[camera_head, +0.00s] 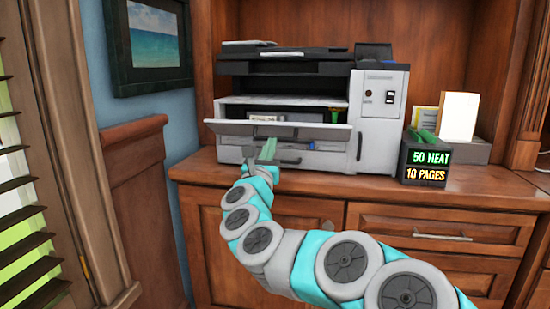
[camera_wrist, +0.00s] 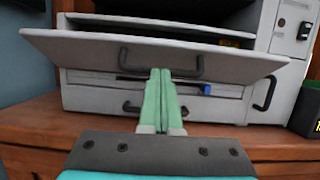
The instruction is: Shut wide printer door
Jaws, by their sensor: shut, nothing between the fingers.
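The printer (camera_head: 375,125) stands on the wooden cabinet top, grey-white with a black scanner lid. Its wide door (camera_head: 235,128) is folded down and open, tilted outward at the front, with the inside compartment showing behind it. The door also spans the wrist view (camera_wrist: 90,48), with a dark handle (camera_wrist: 200,68) on its outer face. My gripper (camera_head: 268,148) has green fingers, shut and empty, in front of the door's lower edge. In the wrist view the fingertips (camera_wrist: 160,72) overlap the door's face just left of the handle's right end; I cannot tell whether they touch it.
A small dark display box (camera_head: 427,160) reading "50 HEAT" and "10 PAGES" stands right of the printer. A paper holder (camera_head: 470,148) is behind it. A wall and a framed picture (camera_head: 155,40) are at left. The cabinet top (camera_head: 350,183) is clear in front.

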